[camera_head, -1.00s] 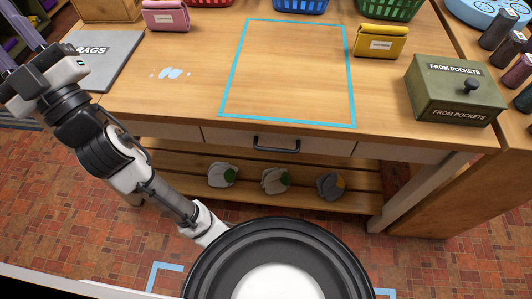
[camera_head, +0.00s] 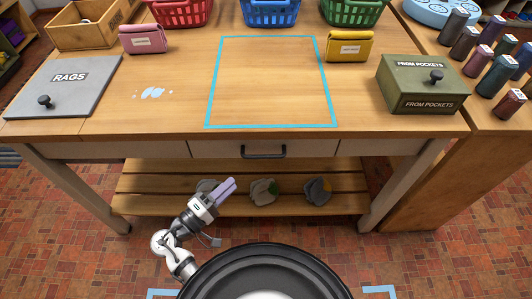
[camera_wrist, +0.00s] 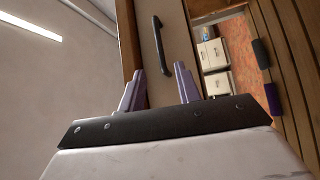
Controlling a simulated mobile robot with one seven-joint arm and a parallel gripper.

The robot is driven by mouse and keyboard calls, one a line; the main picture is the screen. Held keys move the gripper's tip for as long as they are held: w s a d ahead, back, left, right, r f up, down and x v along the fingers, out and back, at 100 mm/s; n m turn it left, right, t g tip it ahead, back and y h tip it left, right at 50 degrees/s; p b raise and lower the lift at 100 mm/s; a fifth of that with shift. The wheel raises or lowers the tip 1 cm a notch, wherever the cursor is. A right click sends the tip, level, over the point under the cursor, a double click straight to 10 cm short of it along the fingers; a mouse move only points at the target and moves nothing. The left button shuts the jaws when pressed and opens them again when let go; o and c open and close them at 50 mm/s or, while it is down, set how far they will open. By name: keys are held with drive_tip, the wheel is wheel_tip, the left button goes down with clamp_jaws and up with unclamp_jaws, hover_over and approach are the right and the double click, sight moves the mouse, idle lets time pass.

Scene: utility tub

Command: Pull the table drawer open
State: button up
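The table drawer (camera_head: 218,149) is a pale front under the wooden tabletop, flush with the apron, so it looks closed. Its black bar handle (camera_head: 263,154) is at the middle of the front. My gripper (camera_head: 229,184) is below and left of the handle in the head view, in front of the lower shelf. In the wrist view my gripper (camera_wrist: 159,72) has its two purple fingers apart with nothing between them. The handle (camera_wrist: 160,45) lies ahead of the fingertips there, apart from them, on the drawer front (camera_wrist: 178,48).
A slatted lower shelf (camera_head: 145,190) holds several grey cloth bundles (camera_head: 264,190). On top are a grey RAGS lid (camera_head: 66,85), a green box (camera_head: 421,85), pouches and baskets. A cyan outline (camera_head: 271,126) marks bare tabletop. Spools stand at right.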

sight(262, 156)
drive_tip(key=shift+p+x, duration=2.15)
drive_tip(key=shift+x, duration=4.65)
drive_tip(key=shift+s+d, duration=0.1)
clamp_jaws()
